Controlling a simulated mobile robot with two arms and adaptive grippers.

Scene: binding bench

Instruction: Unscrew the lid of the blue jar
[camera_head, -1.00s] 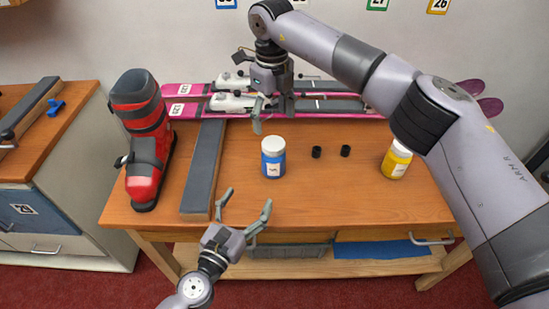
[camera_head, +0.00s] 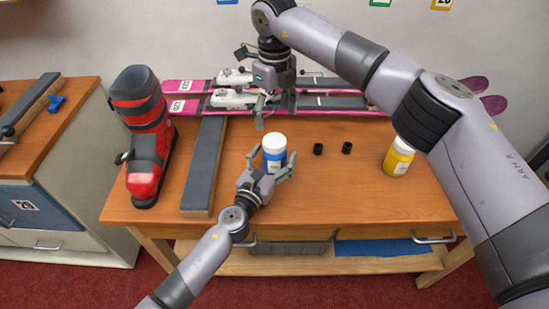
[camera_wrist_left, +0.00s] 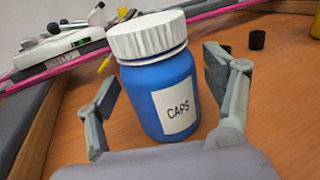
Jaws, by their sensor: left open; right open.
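The blue jar (camera_head: 274,163) stands upright on the wooden bench. Its white ribbed lid (camera_head: 274,141) is on it. In the left wrist view the jar (camera_wrist_left: 168,95) carries a label reading "CAPS", and its lid (camera_wrist_left: 146,36) sits on top. My left gripper (camera_head: 270,162) is open, with its fingers on either side of the jar; in the wrist view gaps show between fingers and jar. My right gripper (camera_head: 268,110) is open above and behind the jar, pointing down, apart from the lid; one of its fingers is partly hidden.
A yellow jar (camera_head: 398,157) stands to the right, near my right arm. Two small black caps (camera_head: 332,149) lie between the jars. A red ski boot (camera_head: 147,135) and a grey bar (camera_head: 205,165) are on the left. Pink skis (camera_head: 340,104) lie along the back.

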